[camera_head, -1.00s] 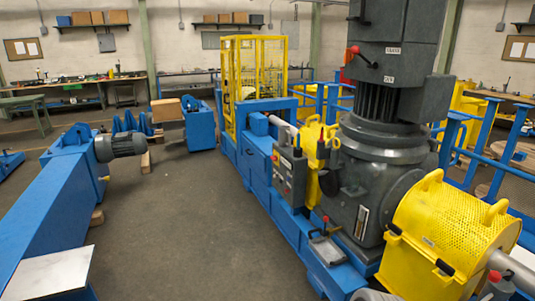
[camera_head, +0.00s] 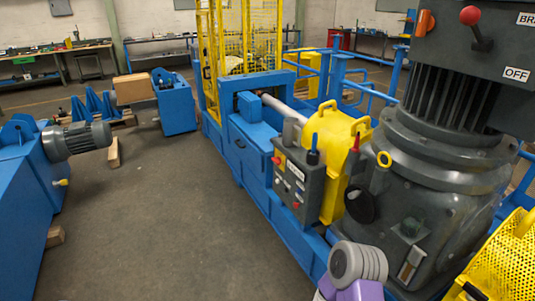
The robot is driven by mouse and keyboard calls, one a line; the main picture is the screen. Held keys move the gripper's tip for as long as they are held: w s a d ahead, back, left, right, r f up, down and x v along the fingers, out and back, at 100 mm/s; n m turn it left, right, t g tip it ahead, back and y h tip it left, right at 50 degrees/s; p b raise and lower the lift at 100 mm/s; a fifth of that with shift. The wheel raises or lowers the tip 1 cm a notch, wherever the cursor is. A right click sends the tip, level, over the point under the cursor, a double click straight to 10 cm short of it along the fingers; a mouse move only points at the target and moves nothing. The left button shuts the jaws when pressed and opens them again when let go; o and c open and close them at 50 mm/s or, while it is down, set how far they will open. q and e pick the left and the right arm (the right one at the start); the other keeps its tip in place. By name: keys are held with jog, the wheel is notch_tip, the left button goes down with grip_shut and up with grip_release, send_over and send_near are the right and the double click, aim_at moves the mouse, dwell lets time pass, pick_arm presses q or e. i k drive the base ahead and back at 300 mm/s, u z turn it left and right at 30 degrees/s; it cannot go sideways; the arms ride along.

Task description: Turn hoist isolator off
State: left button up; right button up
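No label naming the hoist isolator is readable. An orange handle (camera_head: 426,22) sits on the left side of the tall dark grey housing (camera_head: 455,60) at upper right. A lever with a red ball (camera_head: 470,16) is on the housing's front, by a cut-off label starting "BR" and an "OFF" label (camera_head: 517,74). A grey control box (camera_head: 298,186) with red buttons and small labels stands on the blue frame, left of the machine. A grey and purple part of my arm shows at the bottom; neither gripper's fingers are in view.
Yellow guards (camera_head: 335,150) stand beside the control box, and a yellow mesh cover (camera_head: 508,262) is at lower right. A blue beam with a motor (camera_head: 77,140) is on the left. The grey floor (camera_head: 150,220) between is clear. Blue railings (camera_head: 375,85) run behind.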

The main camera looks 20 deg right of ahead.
aim_at(278, 162)
jog(key=z, duration=0.4)
jog(key=i, duration=0.95)
jog(key=u, duration=0.15)
